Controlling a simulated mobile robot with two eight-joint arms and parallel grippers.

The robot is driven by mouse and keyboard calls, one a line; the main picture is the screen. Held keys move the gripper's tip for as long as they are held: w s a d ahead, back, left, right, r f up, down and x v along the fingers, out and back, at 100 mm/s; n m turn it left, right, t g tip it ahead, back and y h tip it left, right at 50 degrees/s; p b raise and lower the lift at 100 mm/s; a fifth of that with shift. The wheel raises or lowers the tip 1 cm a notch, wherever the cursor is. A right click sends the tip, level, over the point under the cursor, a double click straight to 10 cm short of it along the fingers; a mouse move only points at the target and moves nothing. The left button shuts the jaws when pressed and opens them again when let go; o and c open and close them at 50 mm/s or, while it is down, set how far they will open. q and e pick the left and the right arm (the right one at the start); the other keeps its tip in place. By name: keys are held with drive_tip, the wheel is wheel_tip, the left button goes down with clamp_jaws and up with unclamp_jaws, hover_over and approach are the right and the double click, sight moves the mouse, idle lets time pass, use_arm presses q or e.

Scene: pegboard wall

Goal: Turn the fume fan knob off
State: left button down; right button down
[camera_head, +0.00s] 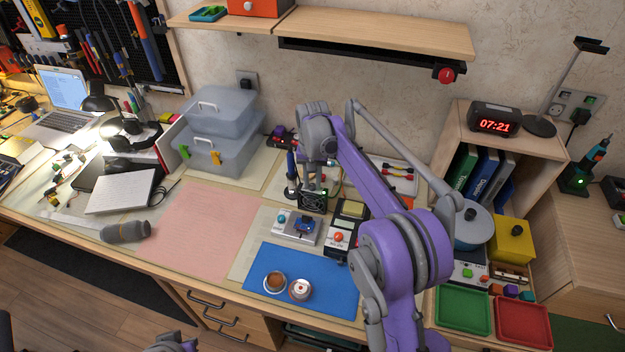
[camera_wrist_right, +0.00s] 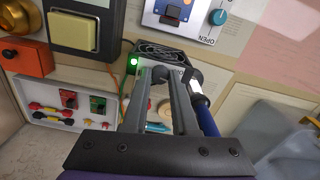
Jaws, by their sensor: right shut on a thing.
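The fume fan (camera_head: 313,202) is a small black unit with a round grille, standing on the bench behind the blue mat. In the right wrist view the fan (camera_wrist_right: 180,53) has a lit green light (camera_wrist_right: 133,61) at its left side. My right gripper (camera_head: 314,187) reaches down onto the fan from above. In the wrist view its fingers (camera_wrist_right: 171,80) are nearly together at the top of the fan, shut on its knob. The knob itself is mostly hidden between the fingers. A grey part of my left arm shows at the bottom edge; its fingers do not.
A soldering iron in its stand (camera_head: 291,178) is close left of the fan. In front are a small device with a teal knob (camera_head: 299,226) and a black box with a red button (camera_head: 338,238). The pink mat (camera_head: 205,230) is clear.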

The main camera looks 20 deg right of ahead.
sight(313, 185)
drive_tip(key=n, duration=0.3)
drive_tip(key=shift+n, duration=0.3)
drive_tip(key=shift+n+p, duration=0.35)
drive_tip(key=shift+n, duration=1.35)
drive_tip(key=c, duration=0.7)
unclamp_jaws()
wheel_tip(313, 185, up, 11)
drive_tip(key=shift+f+p, duration=0.1)
drive_tip(key=shift+p, duration=0.35)
